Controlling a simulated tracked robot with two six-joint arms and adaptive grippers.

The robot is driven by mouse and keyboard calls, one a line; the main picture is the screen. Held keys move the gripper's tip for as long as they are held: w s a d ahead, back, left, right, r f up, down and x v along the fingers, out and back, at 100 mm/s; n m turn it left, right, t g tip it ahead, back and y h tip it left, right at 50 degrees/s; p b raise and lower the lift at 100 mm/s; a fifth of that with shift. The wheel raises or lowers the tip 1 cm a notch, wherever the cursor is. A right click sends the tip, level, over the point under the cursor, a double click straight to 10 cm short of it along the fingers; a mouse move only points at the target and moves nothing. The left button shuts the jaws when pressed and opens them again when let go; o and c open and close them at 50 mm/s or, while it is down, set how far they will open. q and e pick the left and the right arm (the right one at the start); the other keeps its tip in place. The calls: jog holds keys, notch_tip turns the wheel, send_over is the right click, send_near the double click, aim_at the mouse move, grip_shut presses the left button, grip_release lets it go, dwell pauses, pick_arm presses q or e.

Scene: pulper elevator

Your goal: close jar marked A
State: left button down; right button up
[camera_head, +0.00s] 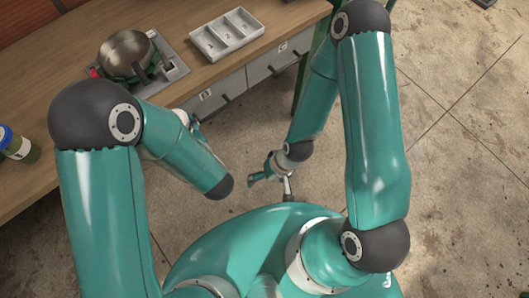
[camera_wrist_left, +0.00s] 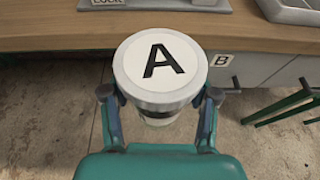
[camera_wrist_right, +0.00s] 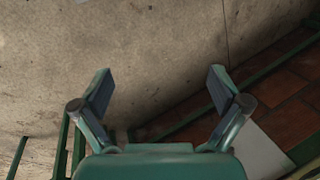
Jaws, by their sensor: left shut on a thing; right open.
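The jar marked A (camera_wrist_left: 160,65) shows in the left wrist view, seen from above: a round whitish top with a black letter A, and a narrower part below it. My left gripper (camera_wrist_left: 161,94) is shut on it, one finger on each side, in front of the workbench edge. In the head view my left arm hides the jar and most of that gripper. Whether the top is a tight lid cannot be told. My right gripper (camera_head: 263,175) is low over the floor, clear of the bench; in the right wrist view its fingers (camera_wrist_right: 158,80) are apart with nothing between them.
The wooden workbench (camera_head: 58,105) carries a metal pot (camera_head: 125,50) on a burner plate, a white numbered tray (camera_head: 228,34) and a jar with a blue lid (camera_head: 12,143) at the left. Labelled drawers (camera_head: 278,62) are under its front edge. The concrete floor (camera_head: 460,150) at right is clear.

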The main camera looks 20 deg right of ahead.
pick_arm(q)
jog(key=s+a+r+n+g+y, duration=0.2)
jog(key=a+n+g+y, duration=0.3)
jog(key=a, duration=1)
jog(key=n+y, duration=0.3)
jog(key=shift+a, duration=0.15)
